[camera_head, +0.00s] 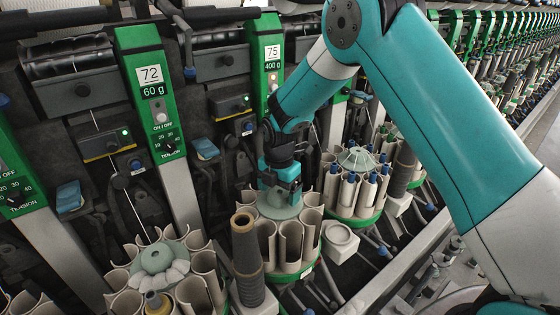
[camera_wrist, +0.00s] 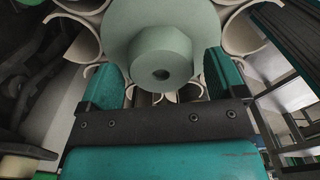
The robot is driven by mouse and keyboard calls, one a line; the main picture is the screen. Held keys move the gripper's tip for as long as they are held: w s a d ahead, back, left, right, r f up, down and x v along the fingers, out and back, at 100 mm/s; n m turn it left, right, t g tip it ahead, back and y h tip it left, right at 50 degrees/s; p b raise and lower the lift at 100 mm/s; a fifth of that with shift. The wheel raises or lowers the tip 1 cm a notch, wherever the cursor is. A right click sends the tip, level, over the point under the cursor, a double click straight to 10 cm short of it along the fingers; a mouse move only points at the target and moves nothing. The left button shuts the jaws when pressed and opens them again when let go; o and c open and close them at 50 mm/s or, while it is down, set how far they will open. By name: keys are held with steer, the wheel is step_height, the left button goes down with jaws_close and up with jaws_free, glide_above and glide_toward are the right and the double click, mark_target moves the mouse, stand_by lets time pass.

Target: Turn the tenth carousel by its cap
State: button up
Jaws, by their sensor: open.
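A carousel (camera_head: 266,238) of cream half-round pockets on a green base stands at the middle of the head view, below the panel marked 75. Its grey-green cap (camera_head: 278,207) is a disc with a raised round hub. My gripper (camera_head: 281,182) is directly over this cap and partly hides it. In the wrist view the hub (camera_wrist: 160,55), with a small hole in its end, lies between the two teal fingers of my gripper (camera_wrist: 160,80). The fingers are open, with a visible gap on each side of the hub. The carousel's number cannot be read.
A left carousel (camera_head: 157,258) and a right carousel (camera_head: 357,178) holding blue-tipped tubes flank this one. A dark cone on a post (camera_head: 246,250) stands close at its left front. Green panels marked 72 (camera_head: 151,78) and 75 (camera_head: 272,60) rise behind. An aisle is at right.

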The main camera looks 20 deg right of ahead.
step_height(320, 180, up, 16)
steer(key=b, duration=0.1)
steer(key=shift+f, duration=0.15)
stand_by(0.3)
steer(key=s+a+r+m+y, duration=0.2)
steer(key=s+m, duration=0.7)
steer(key=s, duration=0.6)
steer(key=s+a+r+m+y, duration=0.2)
steer(key=s+m, duration=0.7)
steer(key=s, duration=0.7)
steer(key=shift+a+r, duration=0.15)
steer(key=shift+r, duration=0.2)
